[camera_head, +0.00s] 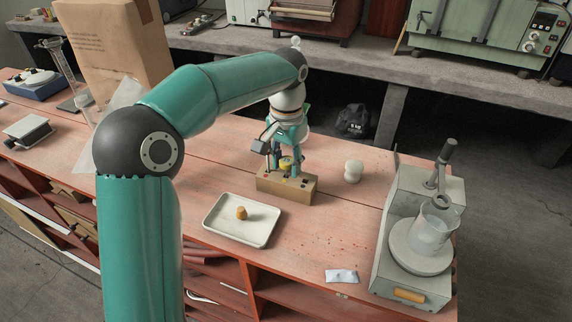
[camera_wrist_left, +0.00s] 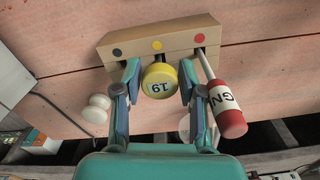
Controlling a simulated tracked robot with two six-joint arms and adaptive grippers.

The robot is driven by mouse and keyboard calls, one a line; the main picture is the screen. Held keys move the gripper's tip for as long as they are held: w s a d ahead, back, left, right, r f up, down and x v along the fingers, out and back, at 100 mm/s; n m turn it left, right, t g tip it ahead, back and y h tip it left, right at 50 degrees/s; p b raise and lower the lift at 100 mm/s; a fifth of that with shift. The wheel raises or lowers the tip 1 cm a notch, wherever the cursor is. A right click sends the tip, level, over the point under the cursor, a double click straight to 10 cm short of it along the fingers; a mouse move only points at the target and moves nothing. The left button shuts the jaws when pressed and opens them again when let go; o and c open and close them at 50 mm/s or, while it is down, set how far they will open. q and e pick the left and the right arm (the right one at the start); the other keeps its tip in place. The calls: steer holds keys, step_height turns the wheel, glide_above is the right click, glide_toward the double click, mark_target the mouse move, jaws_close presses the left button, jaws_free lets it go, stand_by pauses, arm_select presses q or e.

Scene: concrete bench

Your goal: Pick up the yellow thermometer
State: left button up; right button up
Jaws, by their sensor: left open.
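The yellow thermometer (camera_head: 285,162) stands in a wooden block (camera_head: 287,188) on the red bench. In the left wrist view its round yellow head (camera_wrist_left: 159,80) shows a label with a number, in line with the yellow dot on the block (camera_wrist_left: 118,51). My left gripper (camera_wrist_left: 159,73) is open, with one finger on each side of the yellow head. Gaps show between the fingers and the head. In the head view the gripper (camera_head: 287,158) points down over the block. My right gripper is in neither view.
A red-and-white labelled piece (camera_wrist_left: 228,108) stands in the block close beside one finger. A white knobbed object (camera_head: 353,171) stands right of the block. A white tray (camera_head: 218,229) holding a cork lies in front. A stirrer machine (camera_head: 384,265) with a beaker stands at right.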

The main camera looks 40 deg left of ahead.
arm_select(q)
steer(key=shift+f, duration=0.15)
steer(key=c, duration=0.5)
step_height(320, 180, up, 26)
steer(key=p, duration=1.4)
steer(key=shift+f, duration=0.1)
stand_by(0.4)
